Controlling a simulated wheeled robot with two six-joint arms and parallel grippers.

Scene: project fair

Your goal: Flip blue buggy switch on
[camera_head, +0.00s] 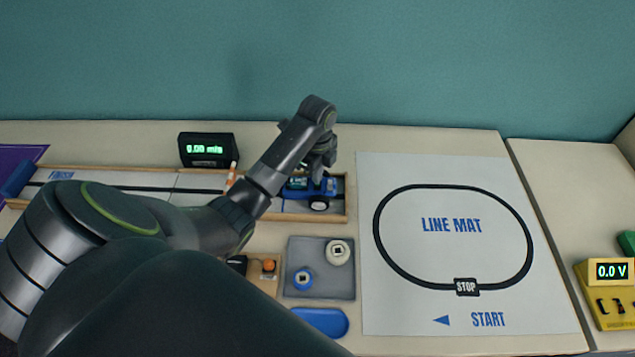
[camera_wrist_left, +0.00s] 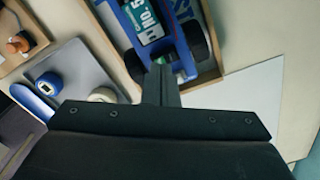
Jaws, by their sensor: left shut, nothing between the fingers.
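The blue buggy (camera_head: 322,188) stands at the right end of the wooden-edged track in the head view, partly hidden by my left gripper (camera_head: 320,165). A black wheel shows on its near side. In the left wrist view the blue buggy (camera_wrist_left: 150,30) shows a label reading "NO. 5" and dark wheels. My left gripper (camera_wrist_left: 162,75) is shut and empty, with its fingertips at the buggy's end; I cannot tell whether they touch it. The switch cannot be made out. My right gripper is not in view.
A black display (camera_head: 207,150) reading 0.00 m/s stands behind the track (camera_head: 130,188). A grey tray (camera_head: 320,290) with a white and a blue wheel lies in front. The line mat (camera_head: 450,300) is flat at the right. A yellow meter (camera_head: 605,300) stands farther right.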

